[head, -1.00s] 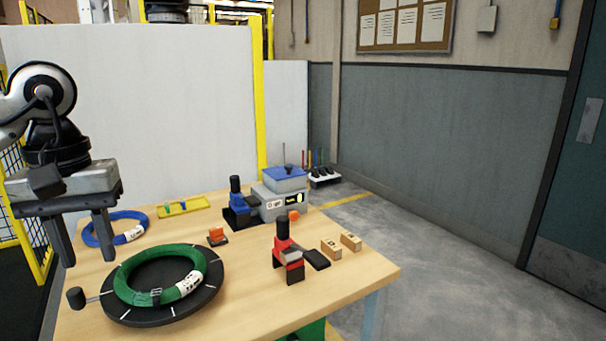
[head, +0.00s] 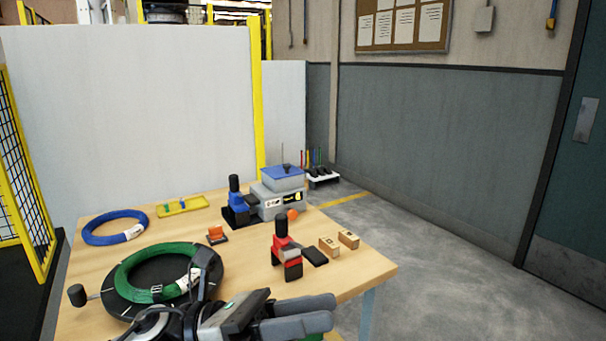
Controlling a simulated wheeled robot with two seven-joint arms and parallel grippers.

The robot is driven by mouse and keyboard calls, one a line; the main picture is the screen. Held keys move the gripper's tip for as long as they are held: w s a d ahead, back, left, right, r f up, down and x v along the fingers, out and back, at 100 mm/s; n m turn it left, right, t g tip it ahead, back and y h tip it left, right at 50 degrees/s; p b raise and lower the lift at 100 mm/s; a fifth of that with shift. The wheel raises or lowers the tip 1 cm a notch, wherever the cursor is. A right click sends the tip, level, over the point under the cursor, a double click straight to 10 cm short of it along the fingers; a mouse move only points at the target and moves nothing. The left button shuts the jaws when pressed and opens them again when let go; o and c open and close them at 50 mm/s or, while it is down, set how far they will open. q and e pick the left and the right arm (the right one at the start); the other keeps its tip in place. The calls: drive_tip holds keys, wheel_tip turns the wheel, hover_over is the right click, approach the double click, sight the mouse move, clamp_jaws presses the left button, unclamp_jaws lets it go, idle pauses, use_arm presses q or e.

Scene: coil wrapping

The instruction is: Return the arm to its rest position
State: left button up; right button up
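My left gripper (head: 318,312) is low in the head view, at the table's front edge, with its fingers pointing right. The two fingers look close together from this angle, and any gap between them is hidden. I see nothing held in them. My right gripper is out of view.
On the wooden table (head: 85,263) are a blue coil (head: 97,240), a yellow tray (head: 184,207), an orange-and-black item (head: 216,234), a blue-handled tool (head: 235,199), a grey box (head: 281,201), a red-handled tool (head: 282,246) and two wooden blocks (head: 329,247). A yellow fence stands left.

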use_arm(q)
drive_tip(key=w+a+f+n+t+y, duration=0.3)
drive_tip(key=f+n+t+y, duration=0.5)
drive_tip(key=n, duration=0.9)
drive_tip(key=w+a+f+n+t+y, duration=0.25)
drive_tip(key=a+f+n+t, duration=0.3)
drive_tip(key=n+t, duration=0.85)
drive_tip(key=s+a+f+n+g+y, duration=0.3)
drive_tip(key=s+f+n+g+y, duration=0.1)
drive_tip(key=f+n, duration=0.4)
drive_tip(key=s+a+f+n+g+y, duration=0.3)
drive_tip(key=s+f+n+g, duration=0.3)
drive_tip(key=f, duration=0.5)
drive_tip(key=s+n, duration=0.2)
drive_tip(key=s, duration=0.1)
drive_tip(key=shift+s+a+y, duration=0.15)
drive_tip(key=shift+a+y, duration=0.05)
drive_tip(key=shift+y, duration=0.15)
